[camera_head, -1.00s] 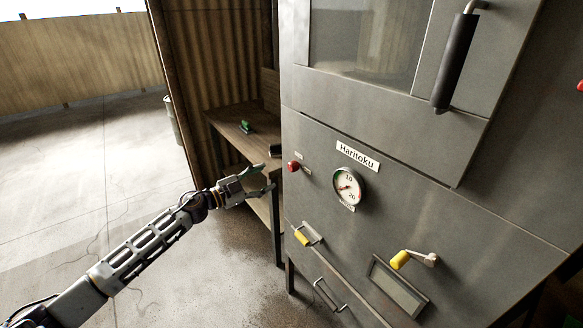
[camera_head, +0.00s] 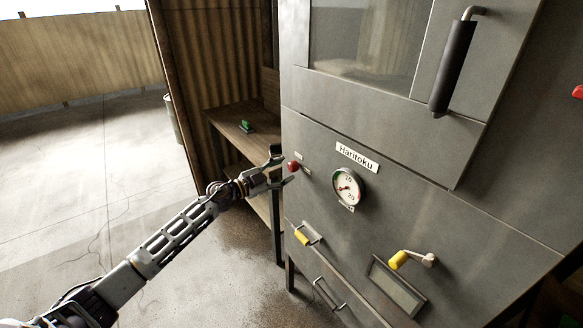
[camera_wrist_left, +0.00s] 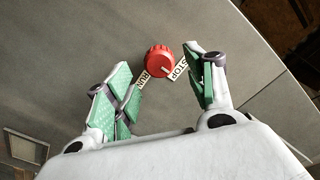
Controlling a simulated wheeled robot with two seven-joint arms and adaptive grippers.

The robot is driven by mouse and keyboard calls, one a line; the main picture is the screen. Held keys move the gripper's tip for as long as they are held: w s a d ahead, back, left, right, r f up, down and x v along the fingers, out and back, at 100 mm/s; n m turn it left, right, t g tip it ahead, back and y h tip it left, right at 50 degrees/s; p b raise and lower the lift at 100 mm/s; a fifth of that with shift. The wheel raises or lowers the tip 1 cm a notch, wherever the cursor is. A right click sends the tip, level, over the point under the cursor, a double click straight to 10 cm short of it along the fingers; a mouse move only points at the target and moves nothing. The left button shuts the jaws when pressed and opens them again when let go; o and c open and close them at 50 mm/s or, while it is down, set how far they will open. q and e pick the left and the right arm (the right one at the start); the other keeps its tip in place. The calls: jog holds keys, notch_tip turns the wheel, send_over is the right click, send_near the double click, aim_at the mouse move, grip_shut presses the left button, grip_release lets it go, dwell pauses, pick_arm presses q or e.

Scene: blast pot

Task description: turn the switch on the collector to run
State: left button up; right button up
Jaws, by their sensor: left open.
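The collector (camera_head: 400,160) is a grey metal cabinet with a "Haritoku" label. Its red round switch (camera_head: 293,166) sits on the left of the front panel. In the left wrist view the red switch (camera_wrist_left: 159,61) lies between the fingertips, with a RUN label (camera_wrist_left: 145,81) and a STOP label (camera_wrist_left: 180,69) beside it. A pale mark on the knob points towards the STOP label. My left gripper (camera_head: 284,169) is open, its fingers on either side of the switch and apparently short of it. In the wrist view the green-padded fingers (camera_wrist_left: 165,80) hold nothing. My right gripper does not show.
A round gauge (camera_head: 348,188) is right of the switch. Two yellow-gripped handles (camera_head: 302,237) (camera_head: 400,259) sit lower on the panel. A dark door handle (camera_head: 454,62) is above. A wooden bench (camera_head: 232,125) stands behind my gripper. The floor at left is clear.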

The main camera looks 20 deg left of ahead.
aim_at(290, 168)
pick_arm(q)
jog(key=shift+x, duration=1.55)
jog(key=shift+w+d, duration=0.4)
jog(key=shift+w, duration=0.05)
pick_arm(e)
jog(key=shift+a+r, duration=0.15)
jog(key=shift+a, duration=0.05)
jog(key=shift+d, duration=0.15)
pick_arm(q)
jog(key=c, duration=1)
